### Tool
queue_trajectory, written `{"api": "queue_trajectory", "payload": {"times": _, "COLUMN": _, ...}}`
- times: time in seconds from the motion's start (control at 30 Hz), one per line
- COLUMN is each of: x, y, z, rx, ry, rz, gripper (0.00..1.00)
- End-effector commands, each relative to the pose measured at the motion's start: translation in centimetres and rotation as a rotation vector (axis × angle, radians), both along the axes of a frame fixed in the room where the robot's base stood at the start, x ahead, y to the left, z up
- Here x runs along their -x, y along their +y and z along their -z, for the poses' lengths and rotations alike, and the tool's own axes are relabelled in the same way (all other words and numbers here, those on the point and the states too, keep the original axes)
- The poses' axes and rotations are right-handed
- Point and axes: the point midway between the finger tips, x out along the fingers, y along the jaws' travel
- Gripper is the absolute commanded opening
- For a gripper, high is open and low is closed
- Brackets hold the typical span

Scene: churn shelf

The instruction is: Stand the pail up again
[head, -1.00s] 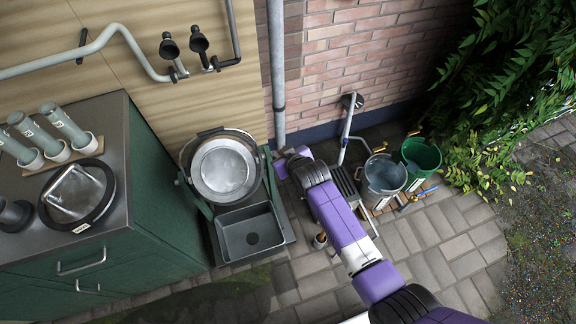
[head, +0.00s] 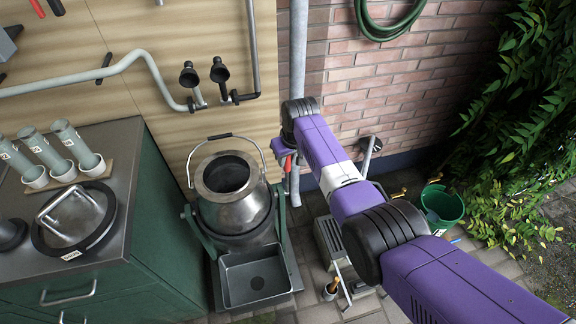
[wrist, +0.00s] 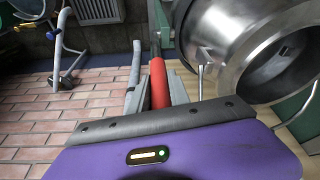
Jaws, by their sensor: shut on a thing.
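The metal pail (head: 245,215) hangs in a green stand (head: 207,245) in the head view. Its mouth faces up and a little toward the camera, with a thin bail raised above it; its exact lean is hard to judge. In the wrist view the pail (wrist: 218,32) is at the upper right. My gripper (head: 288,170) is to the right of the pail, beside the stand. In the wrist view, my gripper (wrist: 158,88) is shut on a red grip (wrist: 158,80) on a dark rod. Where the rod joins the stand is hidden.
A grey tray (head: 285,275) lies below the pail. A cabinet (head: 160,230) with a round lid (head: 88,245) on top stands left. A vertical pipe (head: 298,60) is close behind my gripper. A stool (head: 330,240), a tap pipe (head: 367,158) and a green tub (head: 452,222) are right.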

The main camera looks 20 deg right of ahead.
Motion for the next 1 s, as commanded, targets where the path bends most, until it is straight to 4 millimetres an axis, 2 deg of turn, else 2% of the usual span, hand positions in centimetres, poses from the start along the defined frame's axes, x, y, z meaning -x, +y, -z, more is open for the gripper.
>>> {"api": "queue_trajectory", "payload": {"times": 0.67, "x": -0.3, "y": 0.04, "z": 0.22, "rx": -0.002, "ry": 0.033, "rz": 0.002, "gripper": 0.0}}
{"api": "queue_trajectory", "payload": {"times": 0.7, "x": -0.31, "y": 0.04, "z": 0.22, "rx": -0.003, "ry": 0.032, "rz": 0.002, "gripper": 0.31}}
{"api": "queue_trajectory", "payload": {"times": 0.77, "x": -0.3, "y": 0.03, "z": 0.21, "rx": -0.002, "ry": 0.033, "rz": 0.002, "gripper": 0.42}}
{"api": "queue_trajectory", "payload": {"times": 1.0, "x": -0.26, "y": 0.01, "z": 0.16, "rx": -0.001, "ry": 0.035, "rz": 0.0, "gripper": 0.44}}
